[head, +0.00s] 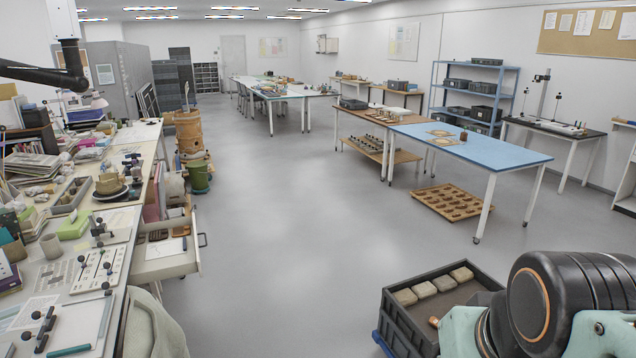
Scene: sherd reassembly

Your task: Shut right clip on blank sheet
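A pale, blank-looking sheet (75,326) lies on the long bench at the lower left, partly cut off by the frame edge. Dark clip-like fittings with round knobs (44,322) stand at its left part. My gripper is not in view; only part of my arm shows at the lower right, far from the sheet.
A white panel with several knobs (98,270) and a second knobbed fitting (100,230) stand farther along the crowded bench. An open drawer (168,262) juts into the aisle. A dark crate with blocks (395,318) is near my arm. The middle floor is clear.

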